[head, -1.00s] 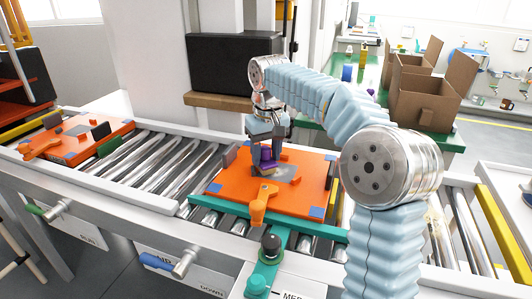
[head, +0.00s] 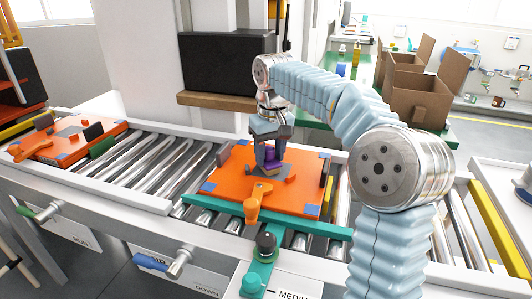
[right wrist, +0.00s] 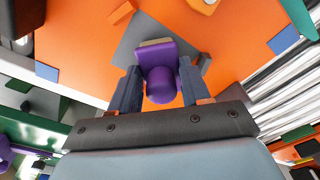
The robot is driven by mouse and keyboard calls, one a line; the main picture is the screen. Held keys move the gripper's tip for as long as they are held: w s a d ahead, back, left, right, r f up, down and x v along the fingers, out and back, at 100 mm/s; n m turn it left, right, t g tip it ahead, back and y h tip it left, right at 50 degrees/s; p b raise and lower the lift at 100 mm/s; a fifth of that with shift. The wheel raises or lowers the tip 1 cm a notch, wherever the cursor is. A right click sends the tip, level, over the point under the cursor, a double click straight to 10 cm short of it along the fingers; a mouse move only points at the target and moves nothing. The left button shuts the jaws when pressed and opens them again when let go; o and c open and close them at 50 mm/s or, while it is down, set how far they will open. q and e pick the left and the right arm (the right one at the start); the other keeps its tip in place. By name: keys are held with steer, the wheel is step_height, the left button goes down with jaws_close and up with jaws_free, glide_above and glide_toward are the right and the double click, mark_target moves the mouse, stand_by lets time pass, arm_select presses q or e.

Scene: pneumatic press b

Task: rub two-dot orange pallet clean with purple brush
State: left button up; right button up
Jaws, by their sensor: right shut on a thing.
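My right gripper (head: 270,161) is shut on the purple brush (head: 270,154) and holds it low over an orange pallet (head: 228,183) on the conveyor. In the right wrist view the brush (right wrist: 160,72) sits between the two fingers, with its pale bristle edge at a dark grey patch (right wrist: 134,40) on the pallet. The brush appears to touch the pallet, but contact is hard to confirm. The pallet has blue corners and an orange clamp handle at its front. I cannot make out any dots on it. My left gripper is not in view.
A second orange pallet (head: 68,143) stands farther left on the rollers (head: 155,160). A dark press block (head: 226,62) with a brown board (head: 226,101) stands behind.

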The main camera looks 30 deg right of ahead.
steer(key=shift+s+d+f+b, duration=0.15)
steer(key=shift+s+d+b, duration=0.25)
steer(key=shift+s+d, duration=1.1)
steer(key=shift+s+p, duration=0.2)
steer(key=shift+p, duration=0.15)
jaws_close()
steer(key=shift+w+a+r+p, duration=0.3)
steer(key=shift+w+a+p, duration=0.3)
steer(key=shift+w+p, duration=0.05)
steer(key=shift+w+a+p, duration=0.5)
steer(key=shift+w+a, duration=0.35)
steer(key=shift+w, duration=0.1)
steer(key=shift+w+a+f+p, duration=0.2)
steer(key=shift+w+a+p, duration=0.15)
steer(key=shift+w+a, duration=0.45)
steer(key=shift+w+a+f, duration=0.15)
steer(key=shift+w, duration=0.1)
